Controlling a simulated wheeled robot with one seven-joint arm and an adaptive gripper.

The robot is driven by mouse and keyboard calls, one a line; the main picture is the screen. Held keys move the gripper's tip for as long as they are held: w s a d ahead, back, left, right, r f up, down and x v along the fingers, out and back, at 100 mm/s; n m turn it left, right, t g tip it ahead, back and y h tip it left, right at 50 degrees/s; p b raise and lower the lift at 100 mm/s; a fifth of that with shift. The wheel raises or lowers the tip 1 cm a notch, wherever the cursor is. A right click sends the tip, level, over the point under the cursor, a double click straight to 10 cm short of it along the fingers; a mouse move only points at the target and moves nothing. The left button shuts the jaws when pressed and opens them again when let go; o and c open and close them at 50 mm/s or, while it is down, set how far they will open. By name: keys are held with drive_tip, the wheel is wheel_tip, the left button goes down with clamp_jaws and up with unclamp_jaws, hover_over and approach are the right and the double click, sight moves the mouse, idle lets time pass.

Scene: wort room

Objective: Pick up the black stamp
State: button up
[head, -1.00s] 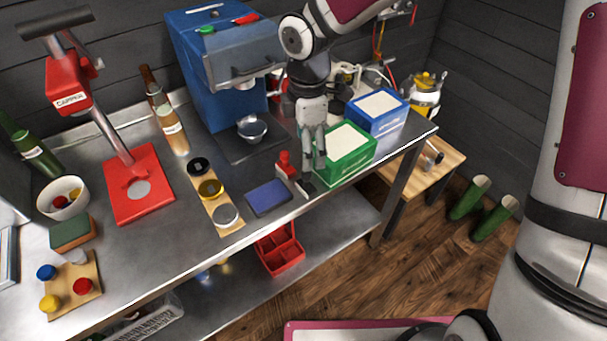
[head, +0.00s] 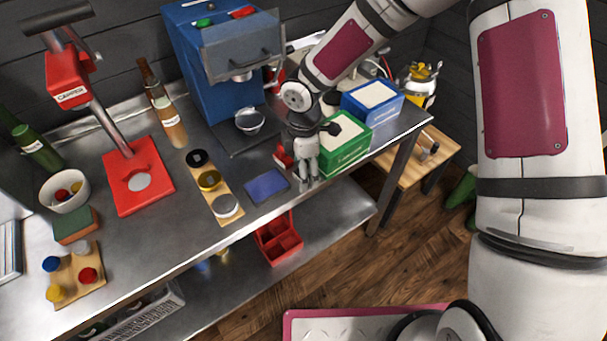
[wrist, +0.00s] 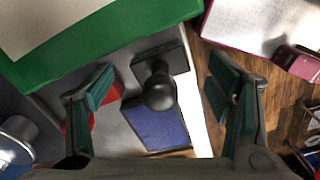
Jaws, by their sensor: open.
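The black stamp (wrist: 158,88) shows in the wrist view from above, with a round knob handle and a rectangular black base, upright on the steel bench near its front edge. My gripper (wrist: 160,76) is open, with one finger on each side of the stamp and clear space between. In the head view my gripper (head: 309,177) points down at the bench's front edge and hides the black stamp. A red stamp (head: 283,157) stands just left of my gripper.
A blue ink pad (head: 266,186) lies to the left. A green box (head: 345,154) stands close on the right, with a blue box (head: 378,106) behind. A wooden strip with round tins (head: 222,191) lies further left. The bench edge drops to a lower shelf.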

drive_tip(key=shift+f, duration=1)
drive_tip(key=c, duration=1.3)
drive_tip(key=shift+o, duration=0.2)
drive_tip(key=shift+w+r, duration=0.1)
drive_tip(key=shift+r, duration=0.75)
drive_tip(key=shift+s+d+r+b, duration=0.1)
drive_tip(key=shift+s+r+b, duration=0.1)
drive_tip(key=shift+r, duration=0.3)
drive_tip(key=shift+s+d+r+b, duration=0.1)
drive_tip(key=shift+s+r+b, duration=0.1)
drive_tip(key=shift+r, duration=0.25)
drive_tip(key=s+d, duration=0.2)
drive_tip(key=s, duration=0.5)
drive_tip(key=s+d+r, duration=0.1)
drive_tip(key=s+d, duration=0.2)
drive_tip(key=s, duration=0.4)
drive_tip(key=shift+d+r+b, duration=0.2)
drive_tip(key=shift+d+b, duration=0.15)
drive_tip(key=shift+s, duration=0.1)
